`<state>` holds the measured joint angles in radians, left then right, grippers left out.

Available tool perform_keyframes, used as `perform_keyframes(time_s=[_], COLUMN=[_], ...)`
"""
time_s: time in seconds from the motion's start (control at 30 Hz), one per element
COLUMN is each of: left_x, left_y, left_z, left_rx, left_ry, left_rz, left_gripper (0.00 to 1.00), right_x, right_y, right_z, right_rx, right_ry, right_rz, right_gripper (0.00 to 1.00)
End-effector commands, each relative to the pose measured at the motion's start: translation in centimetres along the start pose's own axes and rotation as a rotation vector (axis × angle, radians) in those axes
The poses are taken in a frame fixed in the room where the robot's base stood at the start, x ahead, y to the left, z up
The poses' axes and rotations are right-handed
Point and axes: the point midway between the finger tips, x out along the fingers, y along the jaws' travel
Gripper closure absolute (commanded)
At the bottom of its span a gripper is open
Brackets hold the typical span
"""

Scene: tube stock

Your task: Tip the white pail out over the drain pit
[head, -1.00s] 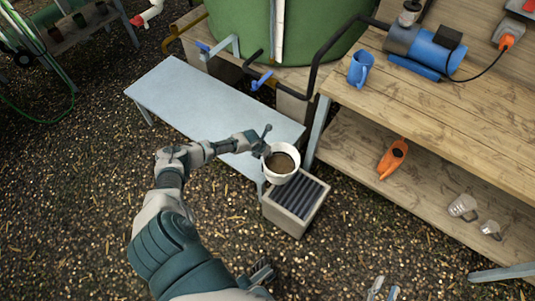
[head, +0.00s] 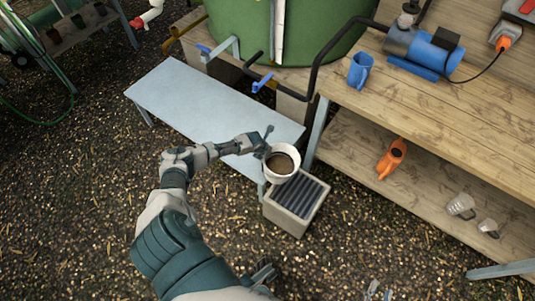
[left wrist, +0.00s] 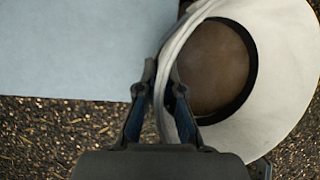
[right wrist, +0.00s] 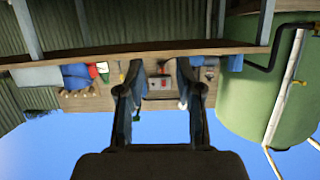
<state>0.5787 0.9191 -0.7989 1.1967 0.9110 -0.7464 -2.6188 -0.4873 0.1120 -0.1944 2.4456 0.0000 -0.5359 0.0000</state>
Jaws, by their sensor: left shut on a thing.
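The white pail (head: 270,176) holds brown contents and hangs over the far left end of the drain pit (head: 306,217), a pale box with a dark slatted grate. The pail looks close to upright in the head view. My left gripper (head: 266,144) is shut on the pail's rim at its left side. In the left wrist view the fingers (left wrist: 160,100) pinch the rim of the pail (left wrist: 285,50), with brown inside. My right gripper (head: 379,291) is at the bottom edge of the head view. In the right wrist view its fingers (right wrist: 159,100) are apart with nothing between them.
A grey-blue bench (head: 190,110) stands left of the pit, close beside it. Open gravel lies in front of the pit.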

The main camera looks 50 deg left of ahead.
Motion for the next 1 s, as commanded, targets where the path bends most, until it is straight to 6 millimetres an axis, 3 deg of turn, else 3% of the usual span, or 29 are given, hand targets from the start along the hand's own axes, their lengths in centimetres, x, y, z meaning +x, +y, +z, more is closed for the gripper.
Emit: perform_keyframes(time_s=[1.0], left_x=[-0.7], left_y=[-0.2], left_z=[0.6], left_rx=[0.021], left_ry=[-0.010], left_rz=[0.051], left_gripper=[1.00], right_x=[-1.1], right_y=[0.5], right_z=[2.7], right_rx=[-0.004], right_ry=[-0.197], right_rz=[0.012], right_gripper=[0.65])
